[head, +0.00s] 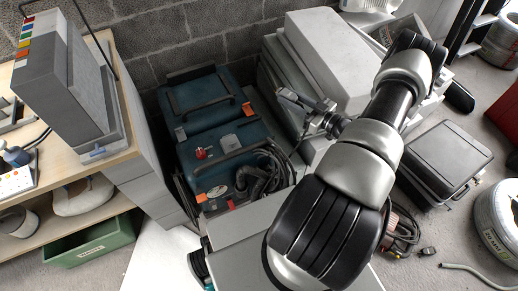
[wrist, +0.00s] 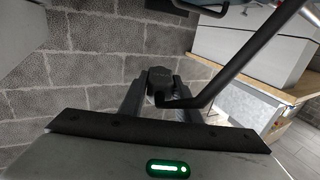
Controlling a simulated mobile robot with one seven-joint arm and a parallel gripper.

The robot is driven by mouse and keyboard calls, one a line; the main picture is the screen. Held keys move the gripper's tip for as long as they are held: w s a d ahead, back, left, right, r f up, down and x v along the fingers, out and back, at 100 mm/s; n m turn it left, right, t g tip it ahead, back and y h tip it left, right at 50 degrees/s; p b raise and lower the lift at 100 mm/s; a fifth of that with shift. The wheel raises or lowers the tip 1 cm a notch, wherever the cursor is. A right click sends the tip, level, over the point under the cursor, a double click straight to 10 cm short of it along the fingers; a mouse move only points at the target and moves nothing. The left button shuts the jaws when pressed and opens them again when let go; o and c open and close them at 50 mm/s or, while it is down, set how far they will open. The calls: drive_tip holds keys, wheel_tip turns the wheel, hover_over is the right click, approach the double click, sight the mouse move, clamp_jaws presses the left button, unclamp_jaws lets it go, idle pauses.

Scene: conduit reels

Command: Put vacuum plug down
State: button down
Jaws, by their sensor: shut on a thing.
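My gripper (head: 290,96) is shut on the dark vacuum plug. In the wrist view the plug (wrist: 161,80) sits between the two grey fingers (wrist: 160,100), and a thick black cord bends away from it to the upper right. In the head view the plug is too small to make out at the fingertips. The gripper is in the air in front of the grey cases, right of the teal vacuum (head: 240,140). A thin dark cord hangs below the gripper toward the black hose (head: 262,172) on the vacuum.
A wooden workbench (head: 120,138) with a grey cabinet (head: 65,85) stands at left, a green bin (head: 88,243) below it. Stacked pale cases (head: 325,50) stand behind my gripper. A black case (head: 443,163) and conduit reels (head: 500,215) are at right. A block wall (wrist: 90,85) closes the back.

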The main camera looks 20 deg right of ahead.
drive_tip(key=s+d+f+n+g+y+b, duration=0.25)
drive_tip(key=s+f, duration=0.35)
drive_tip(key=f, duration=0.3)
drive_tip(key=s+d+f+n+g+y+b, duration=0.1)
drive_tip(key=s+f+n+g+y+b, duration=0.15)
drive_tip(key=s+f, duration=0.4)
drive_tip(key=t, duration=0.1)
approach(263, 137)
drive_tip(key=shift+m, duration=0.4)
drive_tip(key=a+r, duration=0.1)
drive_tip(key=w+a+r, duration=0.1)
drive_tip(key=w+a, duration=0.1)
drive_tip(key=shift+a+r, duration=0.4)
drive_tip(key=shift+y, duration=0.4)
drive_tip(key=x, duration=0.5)
drive_tip(key=shift+w+a, duration=0.15)
drive_tip(key=shift+a, duration=0.1)
drive_tip(key=shift+w+b, duration=0.15)
drive_tip(key=shift+b, duration=0.2)
drive_tip(key=shift+r, duration=0.1)
drive_tip(key=shift+w+d, duration=0.1)
drive_tip(key=shift+d+f, duration=0.15)
drive_tip(key=shift+f, duration=0.6)
drive_tip(key=c, duration=1.3)
unclamp_jaws()
